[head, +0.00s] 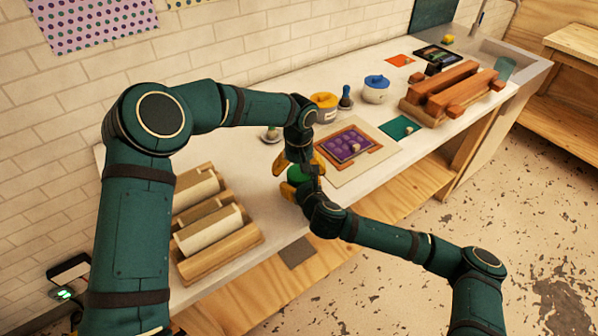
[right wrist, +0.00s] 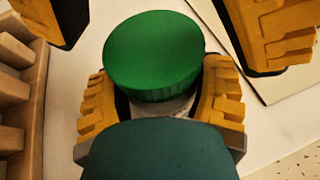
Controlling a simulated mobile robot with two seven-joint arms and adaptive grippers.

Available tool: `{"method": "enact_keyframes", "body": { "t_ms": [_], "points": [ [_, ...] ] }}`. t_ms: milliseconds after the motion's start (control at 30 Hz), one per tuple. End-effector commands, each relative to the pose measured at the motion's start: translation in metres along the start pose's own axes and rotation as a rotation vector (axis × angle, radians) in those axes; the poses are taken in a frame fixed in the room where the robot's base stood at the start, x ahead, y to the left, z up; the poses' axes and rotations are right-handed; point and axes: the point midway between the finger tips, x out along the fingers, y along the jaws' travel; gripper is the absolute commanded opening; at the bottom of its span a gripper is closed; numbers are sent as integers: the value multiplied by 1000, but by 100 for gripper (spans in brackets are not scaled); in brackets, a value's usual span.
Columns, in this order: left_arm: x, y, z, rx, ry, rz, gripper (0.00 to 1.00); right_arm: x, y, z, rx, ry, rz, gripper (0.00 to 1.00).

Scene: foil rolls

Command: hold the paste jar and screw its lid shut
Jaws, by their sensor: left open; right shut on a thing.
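The paste jar (right wrist: 178,106) shows only as a pale strip under its round green lid (right wrist: 152,50); the rest is hidden by my gripper. The lid also shows in the head view (head: 297,174) near the counter's front edge. It sits on top of the jar; I cannot tell how tightly. My right gripper (right wrist: 160,92) is shut on the jar, one yellow finger on each side below the lid. My left gripper (head: 299,164) is open above the lid, its fingers apart on either side of it in the right wrist view.
A wooden rack of pale rolls (head: 213,235) stands left of the jar. Behind are a yellow-lidded jar (head: 324,107), a blue stamp-like tool (head: 346,98) and a blue-lidded pot (head: 375,90). A framed purple panel (head: 345,147) lies on a sheet to the right.

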Motion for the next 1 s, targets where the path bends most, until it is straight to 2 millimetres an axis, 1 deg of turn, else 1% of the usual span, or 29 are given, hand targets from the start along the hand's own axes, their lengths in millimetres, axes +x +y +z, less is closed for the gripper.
{"method": "enact_keyframes", "body": {
  "t_ms": [200, 300, 567, 600, 667, 767, 1000],
  "points": [
    [-28, 0, -1, 0, 3, 0, 95, 0, 1, -1, 0, 2, 1, 0],
    [-38, 0, 0, 0, 3, 1, 95, 0, 1, -1, 0, 2, 1, 0],
    [-39, 0, 0, 0, 0, 1, 95, 0, 1, -1, 0, 2, 1, 0],
    [-39, 0, 0, -1, 0, 0, 99, 0, 1, -1, 0, 2, 2, 0],
    [-40, 0, 0, -10, 0, 0, 99, 0, 1, -1, 0, 2, 1, 0],
    [-42, 1, 1, -67, -4, -6, 99, 0, 1, -1, 0, 2, 1, 0],
    [-57, 2, 3, -367, -9, -16, 99, 0, 1, -1, 0, 2, 1, 0]
  ]
}}
